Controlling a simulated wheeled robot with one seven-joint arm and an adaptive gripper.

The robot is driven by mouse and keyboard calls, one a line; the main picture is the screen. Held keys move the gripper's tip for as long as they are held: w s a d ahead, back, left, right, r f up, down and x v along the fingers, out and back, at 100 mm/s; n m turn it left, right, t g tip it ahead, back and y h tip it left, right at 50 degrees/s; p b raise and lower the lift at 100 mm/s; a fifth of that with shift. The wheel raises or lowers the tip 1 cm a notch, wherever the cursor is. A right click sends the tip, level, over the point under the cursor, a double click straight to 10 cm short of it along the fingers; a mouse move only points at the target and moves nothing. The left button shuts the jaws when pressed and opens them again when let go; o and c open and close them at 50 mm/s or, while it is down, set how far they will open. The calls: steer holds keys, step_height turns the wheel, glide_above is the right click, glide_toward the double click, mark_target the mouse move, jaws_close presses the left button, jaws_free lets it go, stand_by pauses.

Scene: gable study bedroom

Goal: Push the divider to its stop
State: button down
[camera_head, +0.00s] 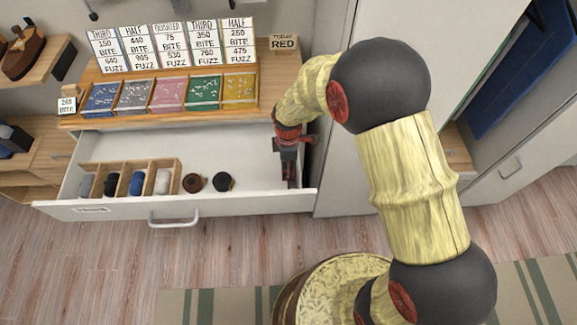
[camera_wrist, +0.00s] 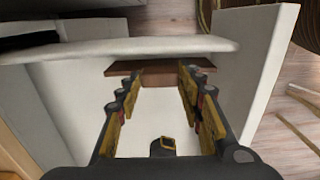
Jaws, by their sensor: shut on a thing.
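The white drawer (camera_head: 160,211) is pulled open below the wooden display top. A low wooden frame with dividers (camera_head: 150,180) stands at its left and holds several rolled items. My gripper (camera_head: 290,170) reaches down inside the drawer's right end, by the right wall. A brown wooden piece, seemingly the divider (camera_wrist: 158,73), lies across my fingertips in the wrist view, near the drawer's white wall. My gripper's fingers (camera_wrist: 157,80) stand apart on either side of its middle, shut on it. The fingers partly hide it, so its exact contact is unclear.
A brown roll (camera_head: 193,183) and a black roll (camera_head: 223,182) lie on the drawer floor right of the frame. Bare drawer floor lies between them and my gripper. Coloured packets (camera_head: 170,95) and price cards (camera_head: 170,46) stand above. A white cabinet (camera_head: 335,180) stands to the right.

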steer(key=a+p, duration=0.2)
steer(key=a, duration=1.6)
steer(key=shift+w+a, duration=0.25)
steer(key=shift+w, duration=0.05)
steer(key=c, duration=1.2)
jaws_free()
steer(key=shift+c, duration=0.2)
steer(key=shift+o, duration=0.4)
step_height(320, 180, up, 12)
